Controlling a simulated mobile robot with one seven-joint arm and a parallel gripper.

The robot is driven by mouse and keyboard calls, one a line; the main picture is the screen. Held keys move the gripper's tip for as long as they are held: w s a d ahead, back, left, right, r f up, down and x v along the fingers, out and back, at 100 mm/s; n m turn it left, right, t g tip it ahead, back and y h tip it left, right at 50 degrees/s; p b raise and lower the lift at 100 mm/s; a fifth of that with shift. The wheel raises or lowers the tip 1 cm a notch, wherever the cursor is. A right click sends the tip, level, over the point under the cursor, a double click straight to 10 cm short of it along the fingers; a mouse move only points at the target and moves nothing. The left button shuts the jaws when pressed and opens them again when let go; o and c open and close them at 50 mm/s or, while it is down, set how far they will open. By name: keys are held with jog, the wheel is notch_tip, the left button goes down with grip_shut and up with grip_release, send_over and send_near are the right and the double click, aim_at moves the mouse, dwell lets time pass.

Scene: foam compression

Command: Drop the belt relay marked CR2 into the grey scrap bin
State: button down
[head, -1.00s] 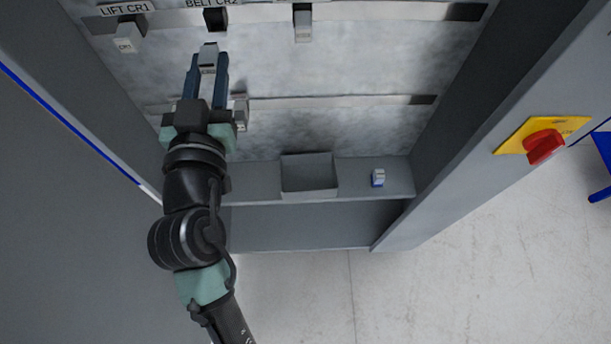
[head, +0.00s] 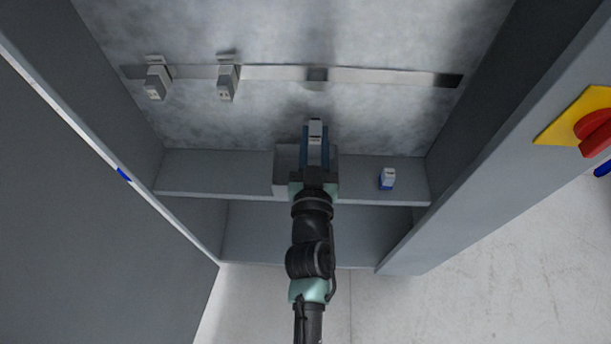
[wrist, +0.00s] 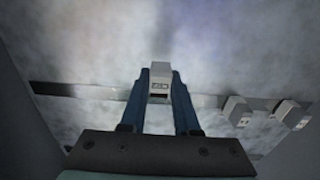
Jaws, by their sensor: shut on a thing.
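My gripper (head: 315,150) is shut on a small light-grey relay (head: 315,131), held between the tips of its blue fingers. The wrist view also shows the relay (wrist: 160,80) between the fingers; its marking is too small to read there. The grey scrap bin (head: 283,172) stands on the cabinet ledge. In the head view my gripper and the relay appear over and in front of the bin, hiding much of it. I cannot tell the relay's exact height above it.
Two relays (head: 157,82) and (head: 227,83) sit on the rail (head: 380,76) to the left. Cabinet walls bound both sides; a red switch (head: 594,132) is at right.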

notch_tip(320, 180, down, 6)
jog(key=b, duration=0.5)
jog(key=shift+b, duration=0.3)
jog(key=c, duration=0.6)
grip_release()
jog(key=shift+o, duration=0.2)
jog(key=s+b, duration=0.1)
jog(key=s, duration=1.2)
jog(key=shift+b, duration=0.35)
